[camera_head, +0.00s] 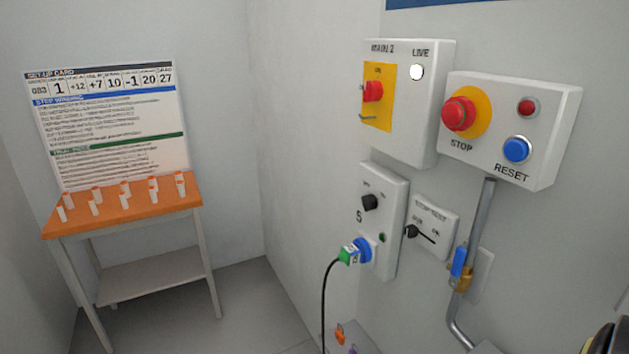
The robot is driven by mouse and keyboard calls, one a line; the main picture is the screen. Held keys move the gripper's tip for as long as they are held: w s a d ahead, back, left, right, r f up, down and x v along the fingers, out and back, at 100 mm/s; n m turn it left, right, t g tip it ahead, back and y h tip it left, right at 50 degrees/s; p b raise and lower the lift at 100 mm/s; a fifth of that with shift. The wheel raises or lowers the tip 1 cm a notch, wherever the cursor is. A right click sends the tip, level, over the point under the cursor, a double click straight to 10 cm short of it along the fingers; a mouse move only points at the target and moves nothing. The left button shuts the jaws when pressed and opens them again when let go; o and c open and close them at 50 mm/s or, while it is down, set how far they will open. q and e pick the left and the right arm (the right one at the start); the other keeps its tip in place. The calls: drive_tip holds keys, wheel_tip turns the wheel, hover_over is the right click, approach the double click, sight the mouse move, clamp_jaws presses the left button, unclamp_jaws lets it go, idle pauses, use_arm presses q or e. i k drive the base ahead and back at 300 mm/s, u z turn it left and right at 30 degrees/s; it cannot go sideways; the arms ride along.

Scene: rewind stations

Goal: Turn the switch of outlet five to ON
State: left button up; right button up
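Outlet five (396,190) is a white box on the right wall, marked with a 5. Its switch (370,202) is a black rotary knob near the top, with small labels at upper left and upper right. The labels are too small to read surely, and I cannot tell which one the knob points to. A small dark green lamp (382,237) sits below it to the right. A green plug (348,256) is in the blue socket (363,249) at the bottom, with a black cable hanging down.
Above are a MAIN 2 box (439,100) with a red handle and a STOP/RESET box (555,110). A small panel with a black lever (412,231) and a pipe with a blue valve handle (460,260) are to the right. An orange-topped table (140,210) stands left.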

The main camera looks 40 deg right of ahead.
sight(370, 202)
drive_tip(key=i, duration=2.55)
drive_tip(key=z, duration=3.4)
